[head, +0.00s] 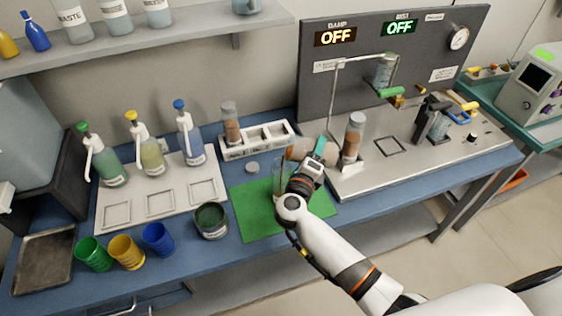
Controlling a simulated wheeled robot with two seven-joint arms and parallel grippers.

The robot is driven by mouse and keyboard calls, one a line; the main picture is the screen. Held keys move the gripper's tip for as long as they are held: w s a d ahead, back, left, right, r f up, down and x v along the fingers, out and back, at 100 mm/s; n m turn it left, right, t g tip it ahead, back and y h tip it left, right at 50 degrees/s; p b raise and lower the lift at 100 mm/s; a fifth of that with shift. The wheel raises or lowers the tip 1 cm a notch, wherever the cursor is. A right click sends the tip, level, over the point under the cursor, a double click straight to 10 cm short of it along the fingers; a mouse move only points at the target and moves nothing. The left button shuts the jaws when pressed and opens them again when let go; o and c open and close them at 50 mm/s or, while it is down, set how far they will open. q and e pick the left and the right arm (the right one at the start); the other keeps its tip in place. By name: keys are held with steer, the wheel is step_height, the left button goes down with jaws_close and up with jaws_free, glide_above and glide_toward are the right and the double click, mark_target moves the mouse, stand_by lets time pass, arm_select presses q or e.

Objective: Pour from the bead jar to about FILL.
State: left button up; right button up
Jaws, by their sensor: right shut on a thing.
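My right gripper (318,153) is shut on the bead jar (298,148), a clear jar with orange-brown contents. The jar is tipped far over, close to lying flat, above the green mat (258,222). A clear glass vessel (279,178) stands on the mat below the jar's left end, partly hidden by my gripper and arm. I cannot read a FILL mark or the level in it, and cannot tell whether beads are falling. A small grey lid (252,168) lies on the blue bench behind the mat. My left gripper is out of view.
A similar jar (231,128) stands in the white rack (262,149); another (353,138) stands on the steel rig at right. A dark green-filled container (211,221) stands left of the mat. Pump bottles and coloured cups (126,252) fill the left. The mat's front is clear.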

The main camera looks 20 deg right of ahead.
mark_target(310, 142)
steer(key=shift+w+a+r+n+t+h+p, duration=0.1)
steer(key=shift+a+r+n+t+p, duration=0.2)
steer(key=shift+r+n+p, duration=0.35)
steer(key=shift+w+a+r+n+t+h+p, duration=0.1)
steer(key=shift+a+r+n+t+p, duration=0.15)
steer(key=shift+n, duration=0.7)
steer(key=shift+a+r+n+t+h+p, duration=0.1)
steer(key=shift+a+r+n+t+p, duration=0.2)
steer(key=shift+r+n+p, duration=0.4)
stand_by(5.7)
